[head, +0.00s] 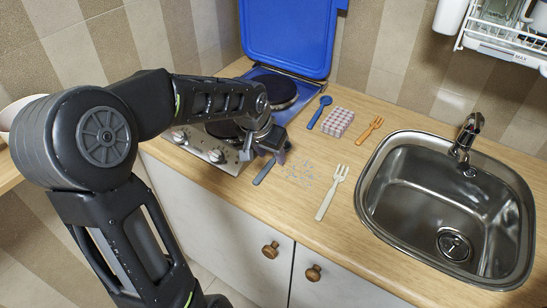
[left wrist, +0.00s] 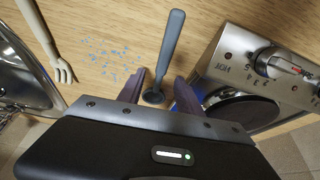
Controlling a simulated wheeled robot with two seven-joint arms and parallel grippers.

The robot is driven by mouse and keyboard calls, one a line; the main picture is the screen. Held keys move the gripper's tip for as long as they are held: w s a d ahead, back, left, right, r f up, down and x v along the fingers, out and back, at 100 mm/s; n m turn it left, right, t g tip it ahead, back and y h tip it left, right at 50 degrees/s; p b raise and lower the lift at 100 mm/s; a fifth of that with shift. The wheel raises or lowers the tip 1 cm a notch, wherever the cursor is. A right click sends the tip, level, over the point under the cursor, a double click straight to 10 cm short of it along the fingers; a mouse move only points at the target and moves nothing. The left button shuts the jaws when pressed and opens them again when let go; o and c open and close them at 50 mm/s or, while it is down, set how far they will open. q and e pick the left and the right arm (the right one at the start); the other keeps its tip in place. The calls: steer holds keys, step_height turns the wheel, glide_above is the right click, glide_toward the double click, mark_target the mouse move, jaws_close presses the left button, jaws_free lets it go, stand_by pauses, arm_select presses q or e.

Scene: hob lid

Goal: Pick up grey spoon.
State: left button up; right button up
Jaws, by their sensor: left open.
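The grey spoon (head: 263,173) lies on the wooden counter beside the hob; in the head view only its handle shows clearly, with its other end hidden by my left gripper (head: 275,148). In the left wrist view the spoon (left wrist: 171,46) lies with its handle pointing up the picture and its bowl low between my fingers. My left gripper (left wrist: 159,82) is open there, one finger on each side of the spoon near the bowl. I cannot tell whether the fingers touch it. My right gripper is in neither view.
The hob (head: 207,150) stands close beside the spoon, its blue lid (head: 287,38) raised. A white fork (head: 331,193), a blue spoon (head: 319,112), a checked block (head: 338,122) and an orange fork (head: 369,129) lie on the counter (head: 283,215). The sink (head: 440,205) is at right.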

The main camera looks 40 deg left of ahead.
arm_select(q)
steer(key=shift+w+f, duration=0.25)
steer(key=shift+f, duration=0.35)
steer(key=shift+f, duration=0.1)
stand_by(0.3)
steer(key=shift+c, duration=0.2)
jaws_close()
stand_by(0.3)
